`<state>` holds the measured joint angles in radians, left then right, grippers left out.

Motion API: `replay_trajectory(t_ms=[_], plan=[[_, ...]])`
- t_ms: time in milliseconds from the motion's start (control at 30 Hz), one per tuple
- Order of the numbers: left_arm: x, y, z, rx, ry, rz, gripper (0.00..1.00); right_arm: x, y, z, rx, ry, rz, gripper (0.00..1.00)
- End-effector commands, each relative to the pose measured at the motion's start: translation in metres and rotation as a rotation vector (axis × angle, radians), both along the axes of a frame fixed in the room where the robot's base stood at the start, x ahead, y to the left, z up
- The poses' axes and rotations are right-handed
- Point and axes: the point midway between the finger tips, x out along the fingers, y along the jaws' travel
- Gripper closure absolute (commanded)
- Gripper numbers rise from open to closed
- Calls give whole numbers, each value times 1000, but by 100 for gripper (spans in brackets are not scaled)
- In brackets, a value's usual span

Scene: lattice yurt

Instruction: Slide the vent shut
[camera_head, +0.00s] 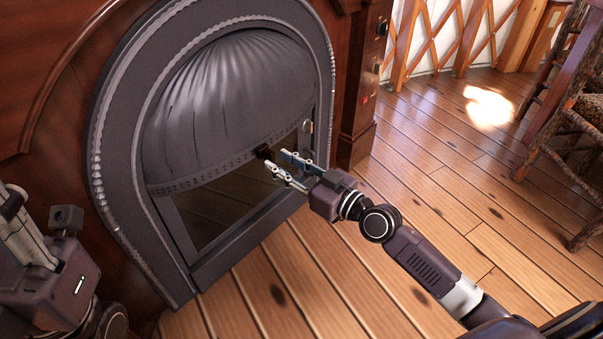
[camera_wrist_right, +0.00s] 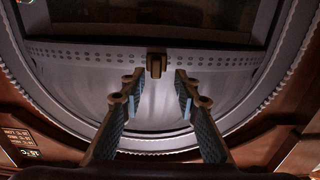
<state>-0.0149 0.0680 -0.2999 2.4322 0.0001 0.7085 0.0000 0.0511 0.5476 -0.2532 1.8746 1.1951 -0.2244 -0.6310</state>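The perforated vent strip (camera_head: 205,173) runs along the lower edge of the fluted grey hood in the arched fireplace front. It also crosses the right wrist view (camera_wrist_right: 90,55) as a band with rows of holes. A small dark knob (camera_head: 263,152) sticks out from the strip; it shows brass-brown in the right wrist view (camera_wrist_right: 156,65). My right gripper (camera_head: 278,160) is open, its fingertips just short of the knob. In the wrist view (camera_wrist_right: 156,82) the knob lies ahead, between the fingertips. My left gripper (camera_head: 14,205) is at the lower left, away from the fireplace; its fingertips are unclear.
The arched metal frame (camera_head: 326,65) and wooden surround (camera_head: 45,65) stand close around the hood. Below the hood is a dark opening (camera_head: 225,205). A rustic chair (camera_head: 575,115) stands at the right. The plank floor (camera_head: 430,150) between is clear.

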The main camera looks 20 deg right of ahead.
Motion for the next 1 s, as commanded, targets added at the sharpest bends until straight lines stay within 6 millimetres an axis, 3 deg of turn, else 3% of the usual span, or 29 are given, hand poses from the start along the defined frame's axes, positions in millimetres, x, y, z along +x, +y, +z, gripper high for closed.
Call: replay_trajectory(t_ms=[100, 400, 1000], plan=[[0, 0, 0, 0, 0, 0, 60, -21, -11, -1, -5, 2, 1, 71], [0, 0, 0, 0, 0, 0, 60, -52, -29, -1, -2, 0, 0, 71], [0, 0, 0, 0, 0, 0, 60, -61, -34, 1, 2, -1, -1, 71]])
